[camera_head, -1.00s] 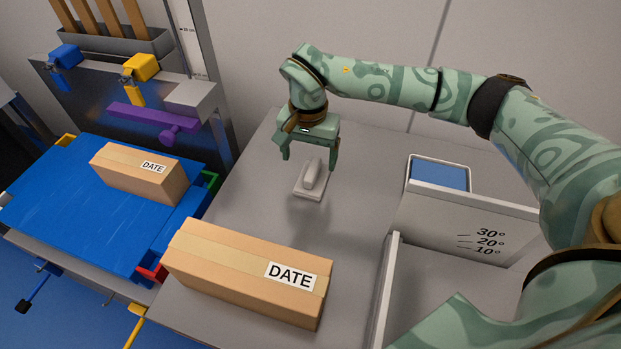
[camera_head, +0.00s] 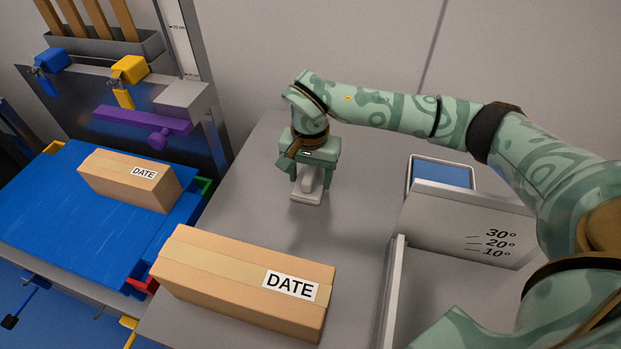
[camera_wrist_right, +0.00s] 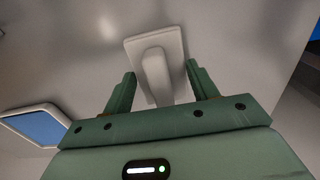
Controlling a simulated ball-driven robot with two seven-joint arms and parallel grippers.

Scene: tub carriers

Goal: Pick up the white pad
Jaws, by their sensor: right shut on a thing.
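The white pad (camera_head: 305,198) is a flat pale plate with a raised grip on top, on the grey table (camera_head: 355,215) in the head view. My right gripper (camera_head: 309,188) is above it, its green fingers on both sides of the raised grip and shut on it. In the right wrist view the pad (camera_wrist_right: 134,46) and its grip show between the fingers (camera_wrist_right: 163,82). I cannot tell whether the pad is lifted from the table. My left gripper is not in view.
A taped cardboard box marked DATE (camera_head: 215,277) lies at the table's front left. Another box (camera_head: 110,179) is on the blue platform (camera_head: 60,225). A grey angled holder (camera_head: 465,225) with degree marks stands to the right. The table between is clear.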

